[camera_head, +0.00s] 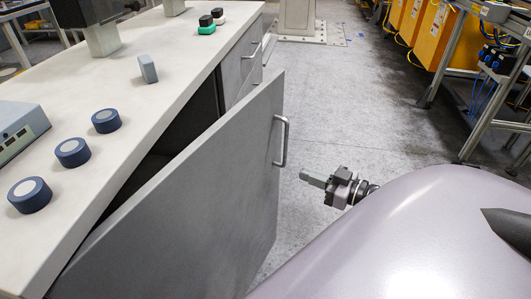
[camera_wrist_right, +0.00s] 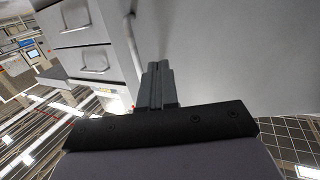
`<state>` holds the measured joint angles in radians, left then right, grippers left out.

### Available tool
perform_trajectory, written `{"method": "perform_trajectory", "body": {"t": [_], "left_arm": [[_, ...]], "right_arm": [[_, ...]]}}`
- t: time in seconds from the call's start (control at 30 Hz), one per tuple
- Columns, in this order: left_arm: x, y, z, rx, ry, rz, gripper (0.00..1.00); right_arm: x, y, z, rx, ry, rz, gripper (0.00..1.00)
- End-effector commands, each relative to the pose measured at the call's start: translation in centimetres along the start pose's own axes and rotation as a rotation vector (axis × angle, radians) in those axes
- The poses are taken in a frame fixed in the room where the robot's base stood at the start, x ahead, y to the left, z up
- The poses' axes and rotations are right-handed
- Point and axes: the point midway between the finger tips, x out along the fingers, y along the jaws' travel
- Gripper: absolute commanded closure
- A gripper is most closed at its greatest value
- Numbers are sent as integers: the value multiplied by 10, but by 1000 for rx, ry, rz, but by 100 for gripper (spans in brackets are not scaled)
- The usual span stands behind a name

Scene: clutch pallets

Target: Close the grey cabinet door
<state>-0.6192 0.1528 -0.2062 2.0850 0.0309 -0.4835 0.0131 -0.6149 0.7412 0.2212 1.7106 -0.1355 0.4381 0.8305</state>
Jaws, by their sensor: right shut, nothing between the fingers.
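The grey cabinet door (camera_head: 215,185) stands partly open in the head view, swung out from the cabinet front, with a dark gap behind its top edge. Its metal handle (camera_head: 284,142) is on the outer face near the free edge. My right gripper (camera_head: 307,177) is shut and empty, a little right of the handle and apart from it in the head view. In the right wrist view the shut fingers (camera_wrist_right: 158,70) point toward the door face (camera_wrist_right: 220,55), with the handle (camera_wrist_right: 133,45) just left of them. My left gripper is not in view.
Drawers (camera_head: 248,55) lie beyond the door. Grey floor (camera_head: 350,100) is open to the right, with yellow bins (camera_head: 430,35) farther back.

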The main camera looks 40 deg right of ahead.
Motion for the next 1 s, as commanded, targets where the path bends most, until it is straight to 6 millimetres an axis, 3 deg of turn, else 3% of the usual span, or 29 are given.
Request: {"method": "perform_trajectory", "body": {"t": [0.2, 0.43, 0.77, 1.0], "left_arm": [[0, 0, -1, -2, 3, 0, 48], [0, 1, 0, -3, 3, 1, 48], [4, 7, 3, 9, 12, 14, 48], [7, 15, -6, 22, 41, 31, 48]], "right_arm": [[-10, 10, -18, 7, 67, -124, 100], [-7, 10, -22, 11, 84, -158, 100], [38, 2, -26, 8, 88, -158, 100], [72, -3, -29, 10, 87, -156, 100]]}}
